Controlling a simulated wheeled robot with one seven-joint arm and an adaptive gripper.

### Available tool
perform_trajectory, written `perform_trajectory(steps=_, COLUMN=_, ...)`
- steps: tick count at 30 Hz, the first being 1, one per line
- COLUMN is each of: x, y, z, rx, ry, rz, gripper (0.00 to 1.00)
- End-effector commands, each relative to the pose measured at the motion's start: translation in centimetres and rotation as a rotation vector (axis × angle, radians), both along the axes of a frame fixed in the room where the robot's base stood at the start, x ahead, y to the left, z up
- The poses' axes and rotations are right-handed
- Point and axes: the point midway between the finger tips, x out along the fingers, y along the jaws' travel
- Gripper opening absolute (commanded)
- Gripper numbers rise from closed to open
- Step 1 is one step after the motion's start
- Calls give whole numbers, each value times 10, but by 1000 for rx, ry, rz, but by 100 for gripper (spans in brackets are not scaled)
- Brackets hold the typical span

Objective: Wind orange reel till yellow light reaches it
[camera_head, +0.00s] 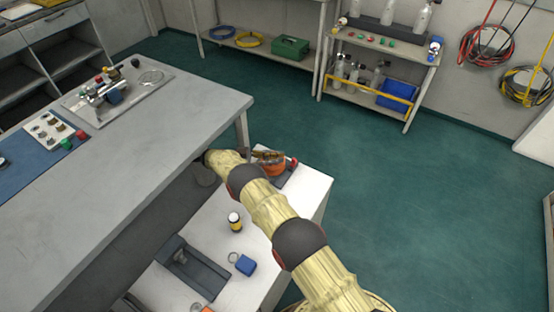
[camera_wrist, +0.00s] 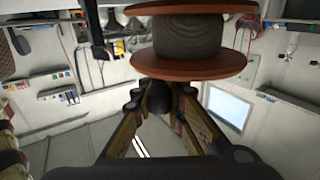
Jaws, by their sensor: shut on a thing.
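The orange reel (camera_head: 271,168) stands at the far end of the white bench, partly hidden by my arm and gripper. In the wrist view the reel (camera_wrist: 190,66) shows close up, with two orange-brown flanges around a dark drum. My gripper (camera_wrist: 160,92) is just below the lower flange in that view, its fingers drawn together. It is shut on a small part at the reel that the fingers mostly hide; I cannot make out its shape. In the head view my gripper (camera_head: 262,155) is at the reel. I cannot pick out a yellow light for certain.
On the white bench (camera_head: 313,190) are a small yellow-banded canister (camera_head: 235,222), a blue block with a ring (camera_head: 244,264) and a dark stand (camera_head: 190,268). A grey table (camera_head: 190,110) stands close on the left. The green floor to the right is clear.

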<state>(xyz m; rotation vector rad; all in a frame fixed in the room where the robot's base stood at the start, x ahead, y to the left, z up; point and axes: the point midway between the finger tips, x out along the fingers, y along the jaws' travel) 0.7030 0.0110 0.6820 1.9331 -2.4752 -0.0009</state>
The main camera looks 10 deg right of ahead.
Motion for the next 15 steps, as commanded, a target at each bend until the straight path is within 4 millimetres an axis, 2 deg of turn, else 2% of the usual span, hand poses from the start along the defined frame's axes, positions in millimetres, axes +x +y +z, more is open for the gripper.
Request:
perform_trajectory(steps=1, x=1, y=-2, z=1, rx=0, ry=-2, rz=-1, gripper=0)
perform_trajectory(steps=2, x=1, y=-2, z=1, rx=0, ry=-2, rz=-1, gripper=12)
perform_trajectory(steps=3, x=1, y=-2, z=1, rx=0, ry=-2, rz=-1, gripper=14)
perform_trajectory(steps=11, x=1, y=-1, z=1, rx=0, ry=-2, rz=0, gripper=29)
perform_trajectory(steps=15, x=0, y=-1, z=0, rx=0, ry=-1, rz=0, gripper=30)
